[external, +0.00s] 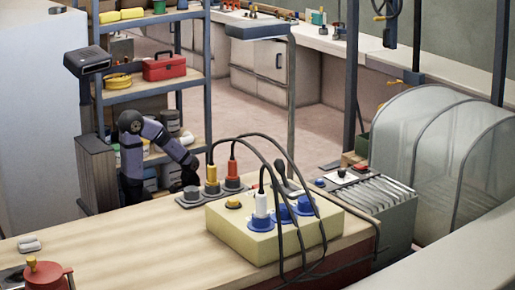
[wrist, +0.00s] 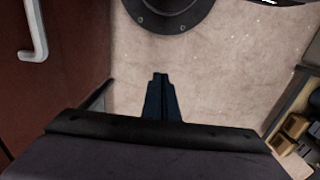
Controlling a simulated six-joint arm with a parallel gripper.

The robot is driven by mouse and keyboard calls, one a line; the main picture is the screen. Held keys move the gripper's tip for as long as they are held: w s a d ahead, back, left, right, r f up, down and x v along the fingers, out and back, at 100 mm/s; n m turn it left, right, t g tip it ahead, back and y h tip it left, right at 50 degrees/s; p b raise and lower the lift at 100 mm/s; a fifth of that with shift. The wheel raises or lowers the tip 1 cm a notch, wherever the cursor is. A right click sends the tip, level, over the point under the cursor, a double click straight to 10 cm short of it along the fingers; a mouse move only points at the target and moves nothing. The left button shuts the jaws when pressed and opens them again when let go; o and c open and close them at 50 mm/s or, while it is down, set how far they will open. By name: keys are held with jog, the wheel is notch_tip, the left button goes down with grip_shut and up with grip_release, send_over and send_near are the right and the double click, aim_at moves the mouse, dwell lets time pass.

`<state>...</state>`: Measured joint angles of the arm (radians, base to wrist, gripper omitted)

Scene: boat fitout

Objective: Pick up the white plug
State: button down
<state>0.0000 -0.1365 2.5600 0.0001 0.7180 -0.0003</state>
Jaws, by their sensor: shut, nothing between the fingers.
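The white plug (external: 262,205) stands upright in a blue socket on top of the yellow box (external: 238,240) in the external view. A black cable runs up from it. My gripper (external: 190,190) hangs low behind the bench's far edge, left of the yellow box and well apart from the plug. In the wrist view my gripper (wrist: 161,78) has its dark fingers together and empty, over a pale floor. The plug is not in the wrist view.
Black cables arch over the box. Blue sockets (external: 281,214) sit beside the white plug. A red pot (external: 45,274) stands front left.

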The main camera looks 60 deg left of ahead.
jog(key=c, duration=1.4)
grip_release()
jog(key=shift+c, duration=0.2)
